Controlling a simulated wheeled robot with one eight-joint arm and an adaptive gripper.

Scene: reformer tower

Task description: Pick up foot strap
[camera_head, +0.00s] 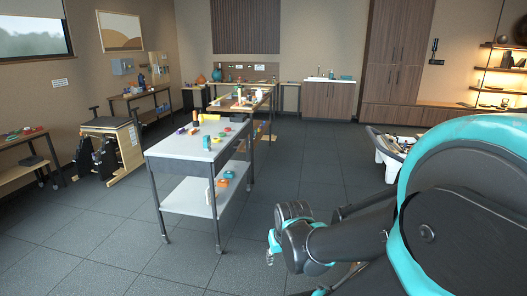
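I cannot pick out a foot strap for sure; the small items are too far off to tell. A white two-tier cart (180,147) stands left of centre with several small coloured items on its top. My dark and teal arm reaches in from the right, apart from the cart. My gripper cannot be made out clearly among the arm links, so its fingers' state does not show.
A wooden chair-like reformer tower (105,150) stands at left, beside a low bench (25,165). A longer table (245,100) with items is behind the cart. A white-rimmed tub-like thing (385,150) is at right. Grey floor (110,240) is clear in front.

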